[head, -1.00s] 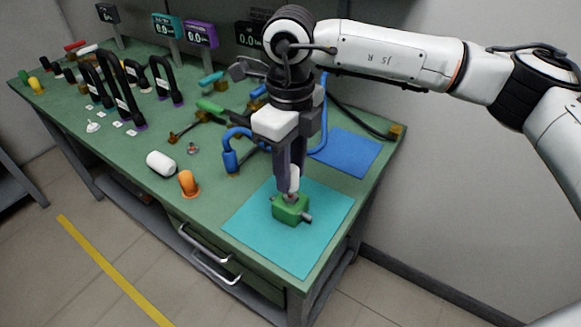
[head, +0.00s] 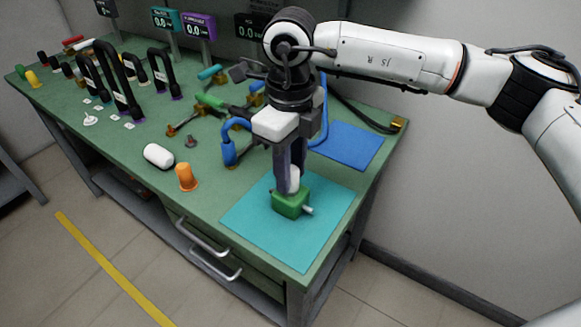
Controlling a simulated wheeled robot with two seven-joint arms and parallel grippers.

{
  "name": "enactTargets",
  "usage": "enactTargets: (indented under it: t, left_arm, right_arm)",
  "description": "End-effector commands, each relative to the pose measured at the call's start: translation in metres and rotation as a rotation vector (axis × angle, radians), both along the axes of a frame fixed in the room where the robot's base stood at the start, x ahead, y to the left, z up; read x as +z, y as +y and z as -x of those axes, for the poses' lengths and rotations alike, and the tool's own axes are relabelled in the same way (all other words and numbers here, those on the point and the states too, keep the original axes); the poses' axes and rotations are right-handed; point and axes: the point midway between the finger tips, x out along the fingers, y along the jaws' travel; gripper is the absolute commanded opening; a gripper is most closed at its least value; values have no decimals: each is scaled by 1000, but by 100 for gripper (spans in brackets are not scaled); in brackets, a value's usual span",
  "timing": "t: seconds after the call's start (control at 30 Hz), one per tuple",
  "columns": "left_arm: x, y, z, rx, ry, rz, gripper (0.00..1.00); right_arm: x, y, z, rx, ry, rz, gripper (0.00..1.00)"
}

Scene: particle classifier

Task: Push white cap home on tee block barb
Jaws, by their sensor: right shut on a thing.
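The green tee block (head: 289,204) sits on the teal mat (head: 325,230) near the bench's front right corner. A grey barb sticks out of its right side. My right gripper (head: 289,188) points straight down over the block and is shut on the white cap (head: 294,180). The cap shows between the fingers, right at the top of the block. The fingers hide the top barb, so I cannot tell how far the cap is seated. My left gripper is not in view.
A blue hose piece (head: 229,152) is close behind my gripper. A blue mat (head: 347,146) lies behind right. Black hose loops (head: 122,85) stand farther left.

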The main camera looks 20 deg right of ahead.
Motion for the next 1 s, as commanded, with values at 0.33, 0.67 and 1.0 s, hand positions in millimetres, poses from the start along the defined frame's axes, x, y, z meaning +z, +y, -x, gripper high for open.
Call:
enactTargets:
  t: [0.33,0.67,1.0]
  left_arm:
    - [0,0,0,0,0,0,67]
    - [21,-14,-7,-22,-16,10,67]
    - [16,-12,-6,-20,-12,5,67]
  right_arm:
    - [0,0,0,0,0,0,50]
    - [5,0,-1,0,-4,-2,50]
    - [78,0,-1,-1,-4,0,50]
